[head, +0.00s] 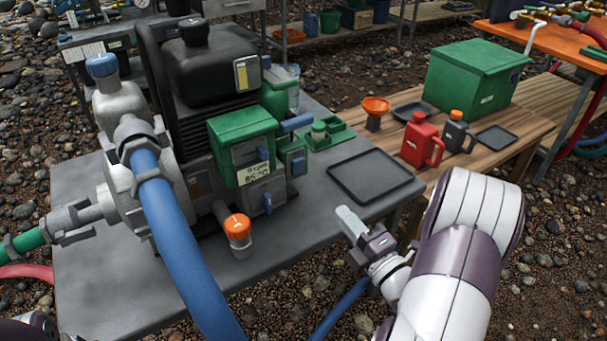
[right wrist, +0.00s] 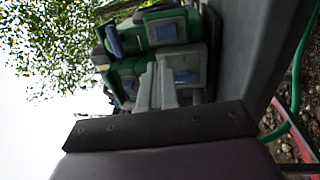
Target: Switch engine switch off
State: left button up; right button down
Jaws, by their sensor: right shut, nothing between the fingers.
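The engine (head: 205,75) stands on a grey table, with a green box (head: 240,140) on its front that carries an "85 °C" label. Small blue levers or switches show on this front, one on the green box (head: 262,154) and one lower on the grey panel (head: 267,203); I cannot tell which is the engine switch. My right gripper (head: 346,218) is shut and empty, in front of the engine, to its right and apart from it. In the right wrist view, its fingers (right wrist: 155,86) point at the engine front, where a blue part (right wrist: 187,77) shows beside them.
A thick blue hose (head: 175,240) crosses in front of the pump. An orange-capped fitting (head: 238,228) stands near the table's front. A flat black tray (head: 376,175) lies right of the engine. A wooden bench holds a red jug (head: 420,140) and a green box (head: 470,75).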

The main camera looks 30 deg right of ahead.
aim_at(301, 164)
jog(key=w, duration=0.4)
jog(key=w+r+b, duration=0.1)
jog(key=w, duration=0.4)
jog(key=w+a+r+b, duration=0.1)
jog(key=w, duration=0.3)
jog(key=shift+w, duration=0.35)
